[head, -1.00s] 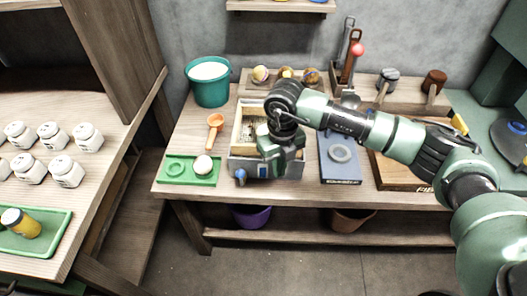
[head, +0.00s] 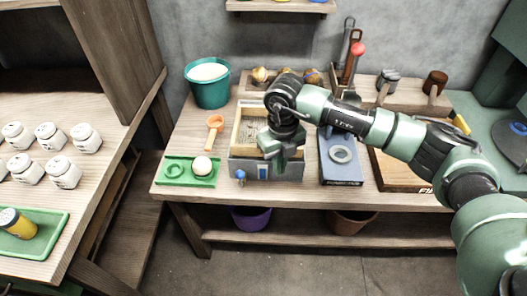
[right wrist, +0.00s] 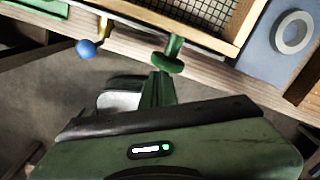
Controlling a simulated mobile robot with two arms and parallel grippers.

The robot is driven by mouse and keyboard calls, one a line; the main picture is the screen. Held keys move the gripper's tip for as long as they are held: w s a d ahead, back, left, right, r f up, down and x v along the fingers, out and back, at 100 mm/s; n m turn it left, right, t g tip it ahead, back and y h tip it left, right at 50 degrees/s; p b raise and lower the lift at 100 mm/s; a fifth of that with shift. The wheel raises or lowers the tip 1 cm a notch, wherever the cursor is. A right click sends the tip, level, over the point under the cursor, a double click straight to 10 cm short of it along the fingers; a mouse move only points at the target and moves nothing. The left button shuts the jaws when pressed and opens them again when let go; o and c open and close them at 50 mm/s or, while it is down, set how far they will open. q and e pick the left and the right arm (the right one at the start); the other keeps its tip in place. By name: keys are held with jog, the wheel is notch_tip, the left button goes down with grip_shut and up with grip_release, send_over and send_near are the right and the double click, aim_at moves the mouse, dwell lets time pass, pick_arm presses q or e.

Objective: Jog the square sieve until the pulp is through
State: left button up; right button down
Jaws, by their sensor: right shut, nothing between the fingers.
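The square sieve (head: 238,127) has a pale wooden frame and a dark mesh. It sits at the top of a grey box (head: 293,172) on the workbench. In the right wrist view the sieve's frame (right wrist: 232,47) and bare-looking mesh (right wrist: 205,10) show at the top. My right gripper (head: 279,152) is shut and empty at the sieve's near side. My arm hides the sieve's right part. My left gripper is not in view.
A blue knob (head: 240,174) sticks out at the box's front left. A teal bucket (head: 209,92) stands behind. A blue-grey slab (head: 341,172) with a ring lies right.

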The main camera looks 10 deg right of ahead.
jog(key=shift+s+a, duration=0.15)
jog(key=shift+s, duration=0.35)
jog(key=w+b, duration=0.1)
jog(key=w, duration=0.1)
jog(key=w+d+b, duration=0.1)
jog(key=w+b, duration=0.1)
jog(key=shift+w+d+f, duration=0.15)
jog(key=shift+w, duration=0.25)
jog(key=shift+s+r+p, duration=0.2)
jog(key=shift+s+p, duration=0.1)
jog(key=shift+p, duration=0.05)
jog(key=s, duration=0.2)
jog(key=s+a+p, duration=0.1)
jog(key=s, duration=0.1)
jog(key=shift+s+a, duration=0.1)
jog(key=shift+a, duration=0.05)
